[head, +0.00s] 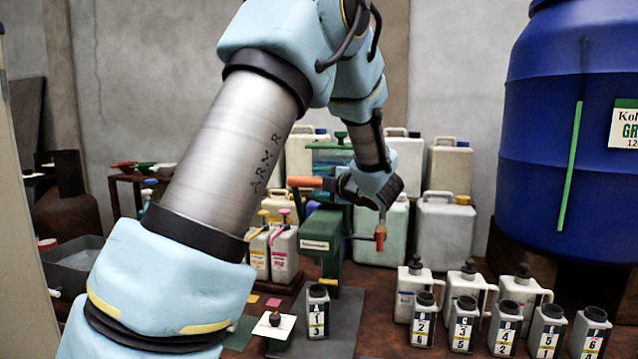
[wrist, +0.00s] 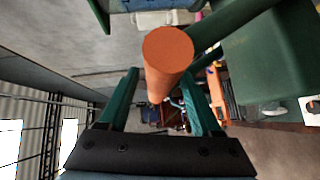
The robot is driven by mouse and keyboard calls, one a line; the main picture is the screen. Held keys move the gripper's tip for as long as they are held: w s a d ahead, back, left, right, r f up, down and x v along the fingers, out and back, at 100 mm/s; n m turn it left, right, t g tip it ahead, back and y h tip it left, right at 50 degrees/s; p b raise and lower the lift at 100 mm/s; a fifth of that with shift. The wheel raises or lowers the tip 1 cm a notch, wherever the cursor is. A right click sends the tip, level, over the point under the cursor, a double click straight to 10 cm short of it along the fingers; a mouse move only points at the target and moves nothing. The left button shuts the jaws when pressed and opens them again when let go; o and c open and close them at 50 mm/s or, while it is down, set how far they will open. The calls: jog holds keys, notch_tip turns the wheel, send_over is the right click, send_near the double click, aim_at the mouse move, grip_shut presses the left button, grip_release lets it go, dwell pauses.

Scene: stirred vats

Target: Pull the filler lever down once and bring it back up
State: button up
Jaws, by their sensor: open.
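The green filler (head: 318,245) stands on the bench in the middle of the head view. Its lever ends in an orange handle (head: 304,182), which points left at the top of the machine. My gripper (head: 328,186) is at this handle, partly hidden by my own wrist. In the wrist view the orange handle (wrist: 168,50) shows end-on, large and close. The green fingers of my gripper (wrist: 160,88) stand apart, one on each side of the handle. I cannot tell whether either finger touches it.
White jugs (head: 446,240) stand behind, and a large blue vat (head: 545,120) is at right. A red-handled tap (head: 380,238) sticks out right of the filler.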

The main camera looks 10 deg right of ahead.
jog(key=shift+c, duration=0.3)
grip_shut()
dwell(1.0)
